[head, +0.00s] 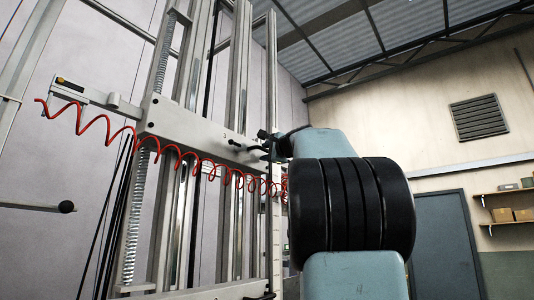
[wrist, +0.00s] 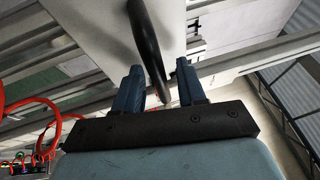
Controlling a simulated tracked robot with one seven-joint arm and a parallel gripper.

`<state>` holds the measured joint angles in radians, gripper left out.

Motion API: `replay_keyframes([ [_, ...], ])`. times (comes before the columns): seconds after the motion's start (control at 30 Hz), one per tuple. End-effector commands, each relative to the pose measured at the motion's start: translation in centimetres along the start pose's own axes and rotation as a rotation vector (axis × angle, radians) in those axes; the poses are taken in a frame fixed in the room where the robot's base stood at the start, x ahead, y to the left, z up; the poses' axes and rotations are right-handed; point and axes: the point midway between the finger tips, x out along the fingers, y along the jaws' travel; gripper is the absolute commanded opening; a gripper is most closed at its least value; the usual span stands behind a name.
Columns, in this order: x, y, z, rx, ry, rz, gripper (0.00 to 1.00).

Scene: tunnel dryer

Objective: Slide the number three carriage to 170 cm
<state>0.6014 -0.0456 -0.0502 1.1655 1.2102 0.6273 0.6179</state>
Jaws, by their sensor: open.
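The number three carriage (head: 190,128) is a white plate across the vertical rails, with a small "3" on its right part. A black handle (head: 240,146) sticks out from its right end. My gripper (head: 268,146) is at that handle. In the wrist view the handle (wrist: 148,40) runs between the two blue fingers of my gripper (wrist: 157,85), which are apart. Whether either finger touches it, I cannot tell. A pale upright strip (head: 271,215) stands right of the rails; no 170 cm mark is legible.
A red coiled hose (head: 175,150) hangs across the carriage front towards my arm. Another white crosspiece (head: 205,291) lies low on the rails. A bar with a black knob (head: 66,207) juts in at left. A door (head: 445,245) and shelves (head: 508,222) are at the right wall.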

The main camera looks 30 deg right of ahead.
Motion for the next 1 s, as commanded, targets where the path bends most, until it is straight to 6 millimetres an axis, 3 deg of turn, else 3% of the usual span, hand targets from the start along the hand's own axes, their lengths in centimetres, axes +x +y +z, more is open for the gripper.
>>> replay_keyframes([
  [0.13, 0.0, 0.02, 0.01, 0.0, 0.0, 0.0, 0.39],
  [0.53, 0.0, 0.08, 0.0, 0.0, -0.001, 0.002, 0.01],
  [1.0, 0.05, 0.31, 0.0, 0.001, -0.002, 0.004, 0.0],
])
